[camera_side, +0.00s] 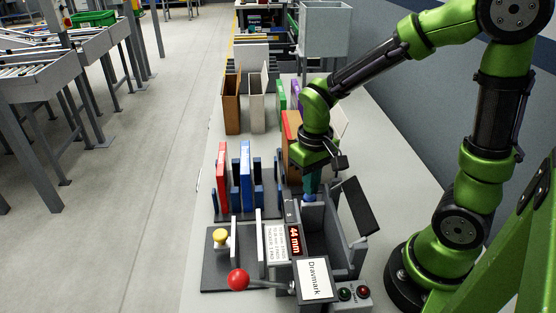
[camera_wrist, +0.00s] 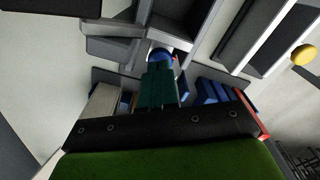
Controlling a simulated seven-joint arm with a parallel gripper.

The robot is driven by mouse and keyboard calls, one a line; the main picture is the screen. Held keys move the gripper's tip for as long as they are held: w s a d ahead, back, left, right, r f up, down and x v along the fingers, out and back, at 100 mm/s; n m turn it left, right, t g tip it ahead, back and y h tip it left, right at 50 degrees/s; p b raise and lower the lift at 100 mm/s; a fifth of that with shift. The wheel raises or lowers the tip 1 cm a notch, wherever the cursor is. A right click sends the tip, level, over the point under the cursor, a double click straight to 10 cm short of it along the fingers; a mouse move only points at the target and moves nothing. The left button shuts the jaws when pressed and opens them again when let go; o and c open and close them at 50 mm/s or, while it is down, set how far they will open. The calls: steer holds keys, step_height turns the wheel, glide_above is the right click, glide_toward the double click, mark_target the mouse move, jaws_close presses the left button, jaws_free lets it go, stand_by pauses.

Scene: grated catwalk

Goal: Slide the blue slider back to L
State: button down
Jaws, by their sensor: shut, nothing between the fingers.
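The blue slider (camera_side: 309,198) shows as a small blue knob at the back of a grey machine (camera_side: 345,262). In the wrist view the blue knob (camera_wrist: 160,54) sits just beyond my fingertips, partly hidden by them. My gripper (camera_side: 312,184) points down over the knob from behind the machine. Its teal fingers (camera_wrist: 159,74) are together with nothing between them. The fingertips look very close to the knob; I cannot tell whether they touch it. No L mark can be read in either view.
A red-ball lever (camera_side: 238,280), a yellow knob (camera_side: 220,237), a "44 mm" display (camera_side: 295,240) and a tilted dark panel (camera_side: 359,206) surround the machine's front. Red and blue binders (camera_side: 245,177) stand to the left. Bare table lies along the left edge.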

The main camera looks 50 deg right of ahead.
steer(key=shift+f, duration=0.6)
steer(key=shift+w+d, duration=1.6)
stand_by(1.0)
steer(key=shift+r, duration=0.1)
steer(key=shift+r, duration=2.95)
steer(key=shift+f, duration=0.1)
steer(key=s+a+r+m+t+y, duration=0.1)
steer(key=s+a+r+t+y, duration=0.1)
steer(key=s+a+r+t, duration=0.3)
steer(key=s+r+t, duration=0.2)
steer(key=s+r, duration=0.1)
steer(key=r, duration=0.1)
steer(key=shift+s+a+r, duration=0.15)
steer(key=shift+s+r, duration=0.15)
steer(key=shift+s, duration=0.1)
